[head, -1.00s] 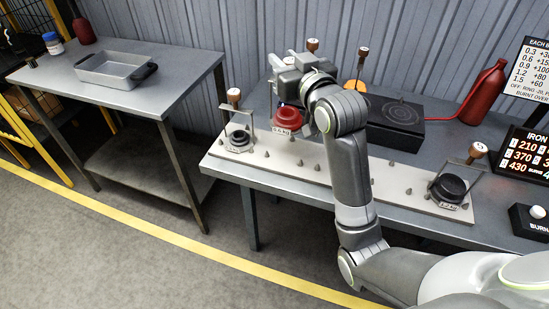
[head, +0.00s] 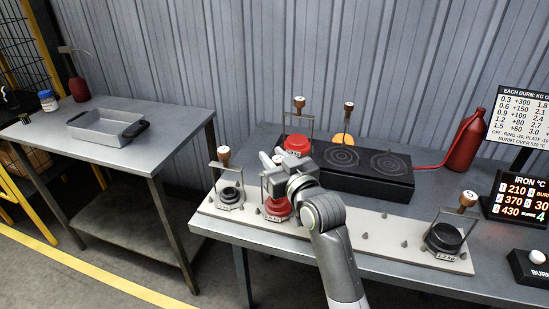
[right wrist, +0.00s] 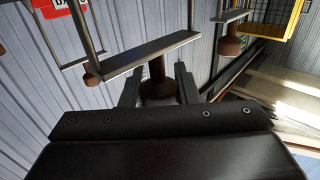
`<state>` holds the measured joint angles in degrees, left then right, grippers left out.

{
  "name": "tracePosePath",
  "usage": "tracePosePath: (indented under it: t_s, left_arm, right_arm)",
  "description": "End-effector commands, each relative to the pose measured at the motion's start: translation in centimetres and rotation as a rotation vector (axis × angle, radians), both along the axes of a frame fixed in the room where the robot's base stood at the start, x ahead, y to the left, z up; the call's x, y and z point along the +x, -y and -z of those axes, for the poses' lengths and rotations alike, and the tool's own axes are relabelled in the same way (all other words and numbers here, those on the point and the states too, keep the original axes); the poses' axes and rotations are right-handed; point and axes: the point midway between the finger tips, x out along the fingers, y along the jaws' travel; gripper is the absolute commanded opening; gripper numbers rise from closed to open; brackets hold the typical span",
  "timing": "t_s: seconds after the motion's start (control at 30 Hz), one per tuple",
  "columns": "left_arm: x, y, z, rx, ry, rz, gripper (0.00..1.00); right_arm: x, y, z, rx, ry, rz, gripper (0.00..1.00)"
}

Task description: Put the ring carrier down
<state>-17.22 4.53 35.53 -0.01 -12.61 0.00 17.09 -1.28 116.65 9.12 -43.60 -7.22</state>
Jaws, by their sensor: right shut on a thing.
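The ring carrier in my right gripper has a red ring (head: 278,207) and a metal frame. In the head view it is low over the pale rail (head: 345,224), just right of a carrier with a black ring (head: 230,194). I cannot tell whether it touches the rail. My right gripper (head: 270,170) is above it and hides its handle and part of its frame. In the right wrist view my right gripper (right wrist: 158,88) is shut on the brown knob (right wrist: 158,70), under the carrier's crossbar (right wrist: 130,52). My left gripper is not in view.
Another red-ringed carrier (head: 298,144) and an orange one (head: 343,140) stand behind, near the black two-plate burner (head: 352,172). A black-ringed carrier (head: 443,238) is at the rail's right end. Small pegs stand on the rail between. A grey pan (head: 108,128) sits on the left table.

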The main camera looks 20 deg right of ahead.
Motion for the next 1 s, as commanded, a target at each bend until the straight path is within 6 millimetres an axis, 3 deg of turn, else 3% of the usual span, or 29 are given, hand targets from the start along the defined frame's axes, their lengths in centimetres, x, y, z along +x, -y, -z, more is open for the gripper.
tracePosePath:
  t_s: [0.17,0.2,0.37,0.7,0.87,1.0]
  left_arm:
    - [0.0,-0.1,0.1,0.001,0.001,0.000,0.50]
    - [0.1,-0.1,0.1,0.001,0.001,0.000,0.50]
    - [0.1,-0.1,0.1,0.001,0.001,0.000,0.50]
    - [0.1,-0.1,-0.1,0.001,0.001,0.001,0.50]
    - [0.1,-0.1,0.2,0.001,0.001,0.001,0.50]
    - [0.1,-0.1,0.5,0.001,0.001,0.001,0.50]
  right_arm:
    - [0.0,0.0,0.0,0.001,0.006,0.000,0.00]
    - [0.0,0.0,0.3,0.000,0.000,0.000,0.30]
    - [0.0,0.0,0.2,0.000,0.000,0.000,0.50]
    - [0.0,0.0,-0.2,0.000,0.001,0.000,0.50]
    - [-1.7,0.4,0.1,0.001,0.000,0.000,0.50]
    - [-4.2,0.8,0.1,0.001,0.000,0.000,0.50]
